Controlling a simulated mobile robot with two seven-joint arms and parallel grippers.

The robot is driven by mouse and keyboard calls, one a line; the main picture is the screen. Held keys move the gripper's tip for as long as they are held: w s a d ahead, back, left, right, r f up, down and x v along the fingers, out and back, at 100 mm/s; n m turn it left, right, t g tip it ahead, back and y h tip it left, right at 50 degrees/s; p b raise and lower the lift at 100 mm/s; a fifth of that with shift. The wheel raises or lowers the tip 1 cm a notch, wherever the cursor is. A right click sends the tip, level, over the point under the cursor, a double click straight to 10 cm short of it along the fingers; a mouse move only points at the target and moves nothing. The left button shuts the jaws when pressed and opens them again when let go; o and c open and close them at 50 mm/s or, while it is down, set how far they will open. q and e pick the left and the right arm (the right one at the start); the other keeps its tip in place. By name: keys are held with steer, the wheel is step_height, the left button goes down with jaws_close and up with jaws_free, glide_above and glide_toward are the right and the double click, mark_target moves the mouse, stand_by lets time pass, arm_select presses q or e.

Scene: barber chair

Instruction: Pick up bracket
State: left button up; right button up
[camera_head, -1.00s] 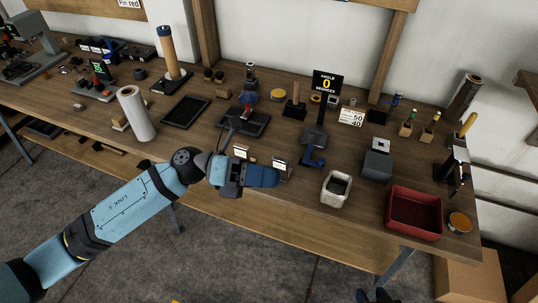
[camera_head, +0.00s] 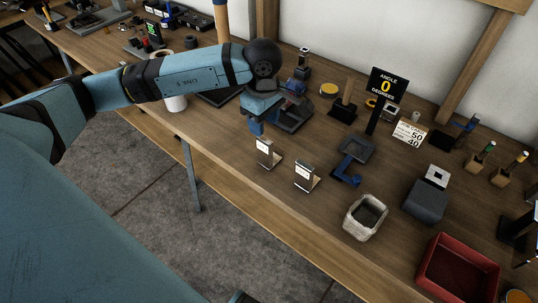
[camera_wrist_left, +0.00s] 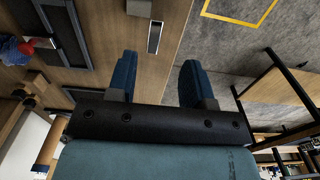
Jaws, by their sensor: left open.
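Two small L-shaped metal brackets with pale faces stand upright near the table's front edge: a left bracket (camera_head: 265,150) and a right bracket (camera_head: 305,174). My left gripper (camera_head: 256,128) points down just behind and left of the left bracket, apart from it. In the left wrist view its two blue fingers (camera_wrist_left: 157,75) are spread with nothing between them. A bracket (camera_wrist_left: 155,37) shows beyond the fingers there; I cannot tell which of the two it is. My right gripper is out of view.
A blue clamp-like piece (camera_head: 345,171), a white bin (camera_head: 364,222), a grey block (camera_head: 426,203) and a red tray (camera_head: 444,282) stand to the right. A black angle sign (camera_head: 386,87) stands behind. Bare wood table (camera_head: 225,160) lies left of the brackets.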

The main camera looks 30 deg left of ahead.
mark_target(265, 139)
arm_select(q)
step_height(265, 139, down, 3)
steer(key=shift+f, duration=0.1)
steer(key=shift+w+a+f, duration=0.1)
steer(key=shift+w+f, duration=0.1)
steer(key=shift+f, duration=1.15)
steer(key=shift+w+a+f, duration=0.1)
steer(key=shift+w+f, duration=0.1)
steer(key=shift+f, duration=1.1)
jaws_close()
